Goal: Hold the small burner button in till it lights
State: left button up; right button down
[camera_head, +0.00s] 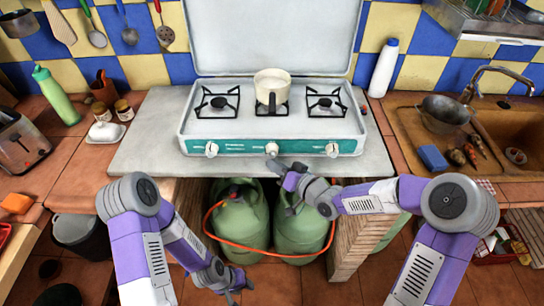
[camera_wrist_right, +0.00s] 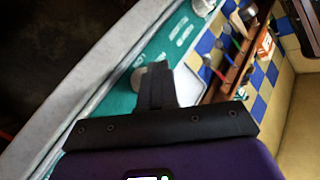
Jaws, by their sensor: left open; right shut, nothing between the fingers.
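The white stove (camera_head: 300,127) has a teal front panel (camera_head: 240,147) with three white knobs: left (camera_head: 211,149), middle (camera_head: 272,149) and right (camera_head: 333,149). I cannot pick out a separate small button. My right gripper (camera_head: 272,164) is shut and empty just below the middle knob; I cannot tell whether it touches it. In the right wrist view its dark closed fingers (camera_wrist_right: 156,84) stand before the teal panel (camera_wrist_right: 118,103) and hide part of it. My left gripper (camera_head: 239,291) is open, low in front of the cabinet. No flame shows at any burner.
A cream pot (camera_head: 272,85) stands on the middle burner. The left (camera_head: 217,103) and right (camera_head: 325,103) burners are bare. Green gas bottles (camera_head: 238,228) with an orange hose (camera_head: 270,250) stand under the counter. The grey slab (camera_head: 145,150) left of the stove is clear.

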jog(key=shift+w, duration=0.45)
dwell(1.5)
dwell(0.7)
jog(key=shift+s, duration=0.85)
jog(key=s+b, duration=0.1)
jog(key=s, duration=0.4)
dwell(0.4)
